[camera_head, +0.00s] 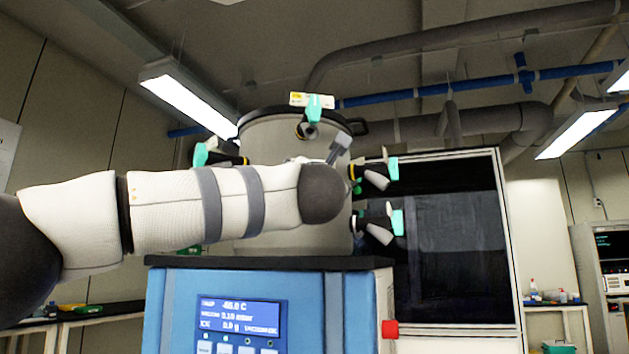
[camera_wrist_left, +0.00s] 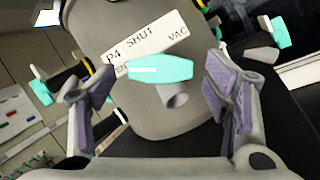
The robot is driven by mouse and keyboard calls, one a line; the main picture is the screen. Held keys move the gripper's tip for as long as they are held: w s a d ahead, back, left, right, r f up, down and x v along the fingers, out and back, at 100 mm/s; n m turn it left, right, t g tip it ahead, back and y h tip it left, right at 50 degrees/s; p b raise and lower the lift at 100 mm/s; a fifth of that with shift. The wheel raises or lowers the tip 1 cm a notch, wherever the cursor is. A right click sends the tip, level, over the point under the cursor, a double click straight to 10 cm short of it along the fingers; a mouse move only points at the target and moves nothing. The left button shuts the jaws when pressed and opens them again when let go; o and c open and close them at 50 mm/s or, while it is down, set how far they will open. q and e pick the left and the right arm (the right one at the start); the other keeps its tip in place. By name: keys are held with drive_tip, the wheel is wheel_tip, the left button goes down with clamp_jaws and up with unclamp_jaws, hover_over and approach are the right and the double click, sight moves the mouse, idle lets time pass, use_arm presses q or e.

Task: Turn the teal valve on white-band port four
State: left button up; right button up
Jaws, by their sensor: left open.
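In the left wrist view, a teal valve handle (camera_wrist_left: 160,68) lies crosswise on a grey port stub, under a white label (camera_wrist_left: 146,44) reading "P4", "SHUT" and "VAC". My left gripper (camera_wrist_left: 156,90) is open, with its purple-padded fingers on either side of the handle and gaps between. I cannot tell how far the handle is in depth. The port four valve is not identifiable in that view. My right gripper is not in view.
Other teal valves stick out at the chamber's top front (camera_head: 314,108), left side (camera_head: 200,155), upper right (camera_head: 392,168) and lower right (camera_head: 397,222). The blue cabinet (camera_head: 180,310) with a display stands below. A dark glazed cabinet (camera_head: 445,240) stands to the right.

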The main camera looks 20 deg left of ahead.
use_arm(q)
drive_tip(key=shift+c, duration=0.6)
drive_tip(key=c, duration=1)
drive_tip(key=shift+a+m, duration=0.1)
drive_tip(key=shift+m, duration=0.3)
drive_tip(key=m+g+h, duration=0.1)
drive_tip(key=m, duration=0.3)
drive_tip(key=m+g+h, duration=0.1)
drive_tip(key=m, duration=0.3)
drive_tip(key=m+h, duration=0.2)
drive_tip(key=m, duration=0.2)
drive_tip(key=shift+s+a+r+m+g, duration=0.15)
drive_tip(key=shift+a+r+m+g, duration=0.15)
drive_tip(key=shift+r+g, duration=0.1)
drive_tip(key=o, duration=1.1)
